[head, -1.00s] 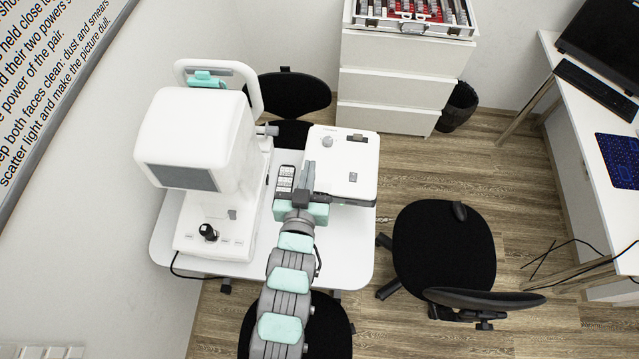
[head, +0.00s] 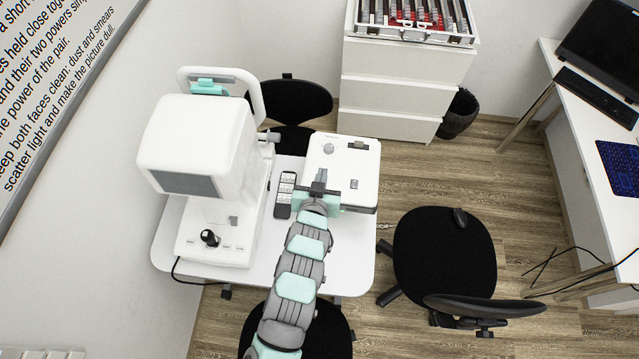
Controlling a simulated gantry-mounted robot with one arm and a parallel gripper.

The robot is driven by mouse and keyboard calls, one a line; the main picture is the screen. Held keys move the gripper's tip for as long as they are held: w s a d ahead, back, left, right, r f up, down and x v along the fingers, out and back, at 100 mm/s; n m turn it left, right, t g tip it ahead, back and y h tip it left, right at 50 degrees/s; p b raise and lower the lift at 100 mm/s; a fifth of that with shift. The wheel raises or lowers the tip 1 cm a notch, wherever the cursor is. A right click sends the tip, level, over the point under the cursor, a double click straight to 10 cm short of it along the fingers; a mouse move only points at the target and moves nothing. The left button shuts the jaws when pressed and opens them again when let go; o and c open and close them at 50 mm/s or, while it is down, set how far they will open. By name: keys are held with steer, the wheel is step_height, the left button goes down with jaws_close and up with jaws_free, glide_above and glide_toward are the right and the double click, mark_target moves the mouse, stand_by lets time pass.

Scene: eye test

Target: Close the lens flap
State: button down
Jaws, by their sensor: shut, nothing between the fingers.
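A white boxy device (head: 343,160) stands at the right side of the small white table. It has a round knob (head: 328,148), a dark slot-like part (head: 358,145) and a small grey part (head: 354,184) on top. I cannot tell which part is the lens flap, or whether it is open. My gripper (head: 319,174) is shut and empty, over the near left part of this device, and hides some of it. I cannot tell whether it touches the device.
A large white eye-test machine (head: 200,145) with a joystick (head: 209,238) stands on the left of the white table (head: 345,255). A dark handset (head: 284,190) lies between the devices. Black chairs (head: 440,250) surround the table. Drawers (head: 400,95) with a lens case (head: 415,30) stand behind.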

steer(key=shift+s+a+f+p, duration=0.1)
steer(key=shift+s+f+p, duration=0.4)
steer(key=shift+f, duration=0.35)
steer(key=shift+s+a+f+p, duration=0.1)
steer(key=shift+s+f+p, duration=0.15)
steer(key=shift+s+f, duration=0.45)
steer(key=shift+f, duration=0.15)
steer(key=shift+f+b, duration=0.1)
steer(key=shift+b, duration=0.2)
